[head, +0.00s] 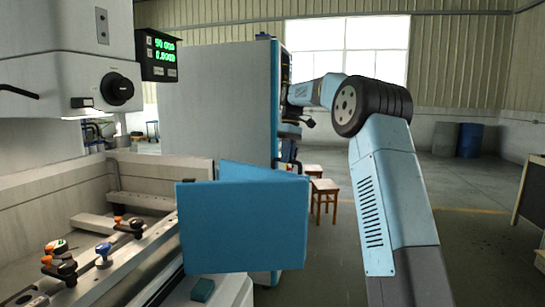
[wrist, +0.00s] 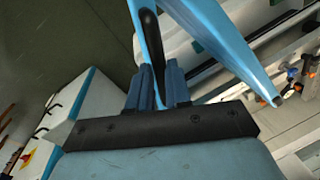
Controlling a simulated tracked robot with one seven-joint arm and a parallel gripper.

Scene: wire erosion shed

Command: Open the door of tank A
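The tank door is two blue panels meeting in a V; its near panel (head: 245,228) and the top of its far panel (head: 262,172) stand out from the tank (head: 60,178) in the head view. No letter on the tank shows. In the wrist view, one panel is nearly edge-on, with a long black handle (wrist: 149,35) along it; the other panel (wrist: 222,45) slants down right. My gripper (wrist: 160,78) has its fingers on either side of the handle's lower end, closed in on it. In the head view the gripper is hard to make out around the door's far side.
A tall grey cabinet with a blue edge (head: 215,105) stands behind the door. Wooden stools (head: 323,190) stand beyond it. Clamps with coloured knobs (head: 60,262) line the tank rail. The floor at right is open.

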